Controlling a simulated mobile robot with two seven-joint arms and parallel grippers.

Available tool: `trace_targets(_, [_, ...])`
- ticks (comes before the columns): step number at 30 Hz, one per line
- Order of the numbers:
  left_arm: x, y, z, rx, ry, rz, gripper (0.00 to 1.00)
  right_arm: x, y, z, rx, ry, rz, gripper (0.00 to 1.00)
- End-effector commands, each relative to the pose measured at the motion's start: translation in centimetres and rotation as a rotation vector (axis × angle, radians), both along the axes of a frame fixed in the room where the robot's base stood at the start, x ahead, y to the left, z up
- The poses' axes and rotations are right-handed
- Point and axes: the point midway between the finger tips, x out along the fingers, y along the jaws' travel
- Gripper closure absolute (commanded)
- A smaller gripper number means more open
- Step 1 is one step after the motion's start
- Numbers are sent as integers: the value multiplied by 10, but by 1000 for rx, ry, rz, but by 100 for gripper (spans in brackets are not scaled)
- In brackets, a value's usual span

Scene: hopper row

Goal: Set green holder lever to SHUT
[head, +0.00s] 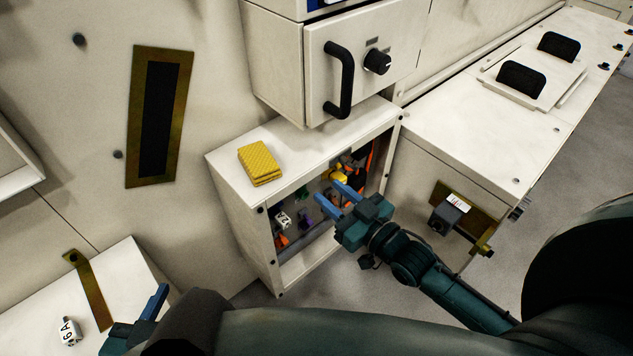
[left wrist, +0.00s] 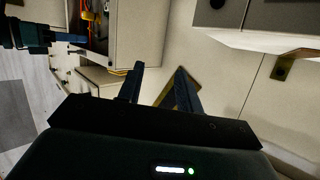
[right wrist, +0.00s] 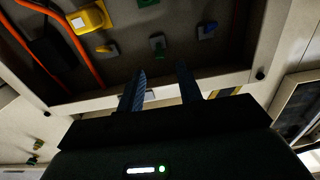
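An open-fronted white cabinet (head: 238,205) holds a row of small coloured parts. A small green lever or knob (right wrist: 158,46) is on its inner panel in the right wrist view, between a yellow one (right wrist: 107,48) and a blue one (right wrist: 207,31). In the head view a green part (head: 302,194) shows small; its lever position and any label cannot be read. My right gripper (head: 331,194) is open and empty at the cabinet opening, its fingers pointing towards the panel, apart from the green part. My left gripper (left wrist: 158,72) is open and empty, low at the left.
A yellow sponge-like block (head: 260,162) lies on the cabinet top. Orange cables (right wrist: 85,55) and a yellow box (right wrist: 90,17) are inside. A drawer with a black handle (head: 340,80) overhangs. A grey box (head: 447,215) is on the counter front at right.

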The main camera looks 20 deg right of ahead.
Motion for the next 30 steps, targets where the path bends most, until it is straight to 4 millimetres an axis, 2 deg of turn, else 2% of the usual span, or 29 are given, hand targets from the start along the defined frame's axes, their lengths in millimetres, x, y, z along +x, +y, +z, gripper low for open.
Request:
trace_targets(3, [2,-1,-2,-1,-33,-1,65,22,9,-1,2,-4,0,65])
trace_targets(9, [4,-2,0,-4,-71,-3,65,43,17,-1,-1,-1,-1,65])
trace_targets(20, [5,-2,1,-4,-82,-4,65,48,20,0,0,0,0,65])
trace_targets(30, [4,-2,1,-3,-81,-4,65,47,19,0,-1,0,0,91])
